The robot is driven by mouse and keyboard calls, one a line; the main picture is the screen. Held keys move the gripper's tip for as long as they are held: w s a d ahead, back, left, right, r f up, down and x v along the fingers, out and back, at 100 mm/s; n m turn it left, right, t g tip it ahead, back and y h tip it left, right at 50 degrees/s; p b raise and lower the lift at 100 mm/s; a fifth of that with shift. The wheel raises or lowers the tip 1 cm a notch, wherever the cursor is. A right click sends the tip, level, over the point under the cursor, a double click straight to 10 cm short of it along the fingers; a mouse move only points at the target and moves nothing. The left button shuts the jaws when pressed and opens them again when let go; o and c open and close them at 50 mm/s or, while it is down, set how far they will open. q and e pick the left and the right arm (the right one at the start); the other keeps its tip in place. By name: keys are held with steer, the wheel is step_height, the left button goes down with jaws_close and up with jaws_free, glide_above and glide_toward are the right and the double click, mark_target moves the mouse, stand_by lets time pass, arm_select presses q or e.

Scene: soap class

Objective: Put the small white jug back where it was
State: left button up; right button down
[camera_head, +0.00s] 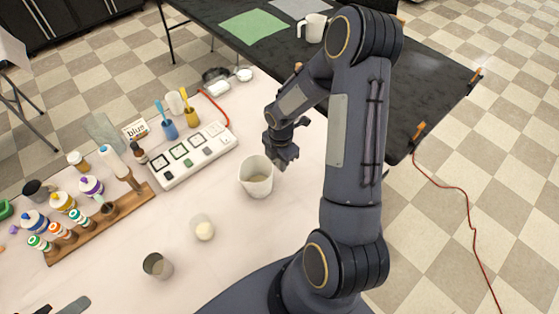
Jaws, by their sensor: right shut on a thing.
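A small white jug (257,178), open at the top with some pale content inside, is upright at the right part of the pale table. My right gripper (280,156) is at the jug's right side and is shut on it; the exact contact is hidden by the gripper. I cannot tell whether the jug's base touches the table. Another white jug (312,27) with a handle stands on the black table behind. My left gripper is not in view.
A wooden rack (112,214) with several bottles is at the left. A green sheet (254,26) lies on the black table (430,75).

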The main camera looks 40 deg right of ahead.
steer(key=shift+f, duration=0.1)
steer(key=c, duration=1.3)
jaws_free()
steer(key=shift+o, duration=0.2)
step_height(320, 180, up, 12)
steer(key=shift+d+f, duration=0.15)
steer(key=s+a+r+m+t+y, duration=0.15)
steer(key=s+a+r+m, duration=0.35)
steer(key=s+r+m, duration=0.5)
steer(key=s+a+r+m+t+y, duration=0.2)
steer(key=s+a+r+m+t, duration=0.1)
steer(key=s+a+m, duration=0.4)
steer(key=m+t, duration=0.1)
steer(key=m, duration=0.2)
steer(key=shift+s+a+r+m, duration=0.15)
steer(key=shift+s+a+m, duration=0.15)
steer(key=shift+a+m, duration=0.1)
